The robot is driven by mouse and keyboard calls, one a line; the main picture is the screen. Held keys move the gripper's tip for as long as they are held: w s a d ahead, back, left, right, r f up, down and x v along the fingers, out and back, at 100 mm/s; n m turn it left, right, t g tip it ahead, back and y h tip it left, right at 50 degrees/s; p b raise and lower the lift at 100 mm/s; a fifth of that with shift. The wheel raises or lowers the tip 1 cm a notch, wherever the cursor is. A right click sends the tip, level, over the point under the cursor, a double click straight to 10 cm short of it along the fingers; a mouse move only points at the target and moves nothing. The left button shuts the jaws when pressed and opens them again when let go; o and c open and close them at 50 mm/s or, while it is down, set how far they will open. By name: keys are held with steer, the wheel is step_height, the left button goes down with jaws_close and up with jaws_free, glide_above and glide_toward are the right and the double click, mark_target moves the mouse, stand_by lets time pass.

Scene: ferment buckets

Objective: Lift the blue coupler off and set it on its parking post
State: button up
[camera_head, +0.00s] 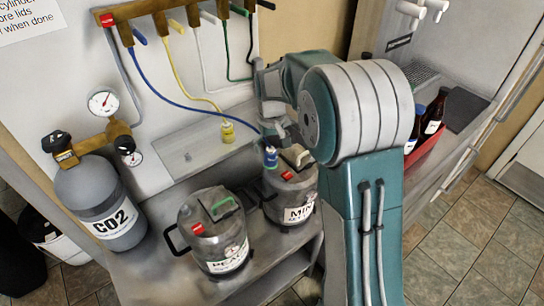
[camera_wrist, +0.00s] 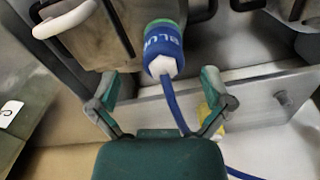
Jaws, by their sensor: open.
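The blue coupler (camera_head: 270,158) sits on top of the keg with the "MIN…" label (camera_head: 291,200), and a blue hose runs from it up to the wooden manifold. In the wrist view the blue coupler (camera_wrist: 163,45) shows a "BLUE" label, a green band at one end and a white hexagonal end with the hose. My gripper (camera_head: 272,127) is just above the coupler. In the wrist view my gripper (camera_wrist: 161,85) is open, its fingers spread either side of the hose, short of the coupler and apart from it. I cannot make out a parking post.
A yellow coupler (camera_head: 227,132) stands on the metal ledge (camera_head: 190,150) behind the kegs. A second keg (camera_head: 214,235) stands front left, beside a CO2 cylinder (camera_head: 100,200). Brown bottles (camera_head: 436,112) sit in a red crate at right. The manifold (camera_head: 150,8) hangs above.

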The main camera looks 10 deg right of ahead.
mark_target(270, 160)
steer(key=f, duration=0.4)
steer(key=shift+s+a+f, duration=0.2)
steer(key=shift+a+f, duration=0.15)
steer(key=shift+d+f, duration=0.25)
steer(key=c, duration=0.8)
steer(key=shift+a, duration=0.15)
steer(key=c, duration=0.5)
